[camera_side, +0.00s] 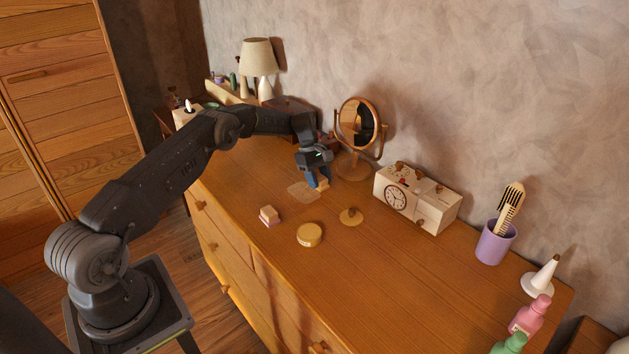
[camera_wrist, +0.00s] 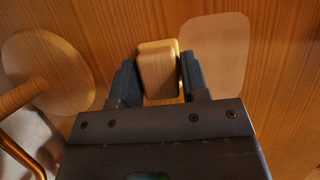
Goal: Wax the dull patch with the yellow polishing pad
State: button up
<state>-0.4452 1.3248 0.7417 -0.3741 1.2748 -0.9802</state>
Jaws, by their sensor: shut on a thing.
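The polishing pad, a wooden block with a yellow underside (camera_wrist: 158,73), sits between the two blue fingers of my gripper (camera_wrist: 161,78); my gripper is shut on it. In the side view my gripper (camera_side: 317,178) is low over the dresser top, with the pad (camera_side: 323,184) at its fingertips. The dull patch (camera_side: 301,191) is a pale rounded square on the wood. In the wrist view the patch (camera_wrist: 218,50) lies just right of the pad, partly hidden by the right finger. I cannot tell whether the pad touches the wood.
A block with a pink underside (camera_side: 269,216), a round tin (camera_side: 309,234) and a knobbed lid (camera_side: 351,217) lie in front. A round mirror (camera_side: 358,125) stands close behind my gripper. A clock box (camera_side: 416,197) and purple cup (camera_side: 495,242) stand right. The middle-right front is clear.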

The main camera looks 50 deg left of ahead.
aim_at(292, 200)
jog(key=shift+s, duration=5.35)
jog(key=shift+w+a, duration=0.1)
jog(key=shift+a, duration=0.4)
jog(key=shift+w, duration=5.4)
jog(key=shift+s, duration=5.3)
jog(key=shift+s+r, duration=0.1)
jog(key=shift+r, duration=0.1)
notch_tip(292, 200, up, 8)
jog(key=shift+f, duration=0.15)
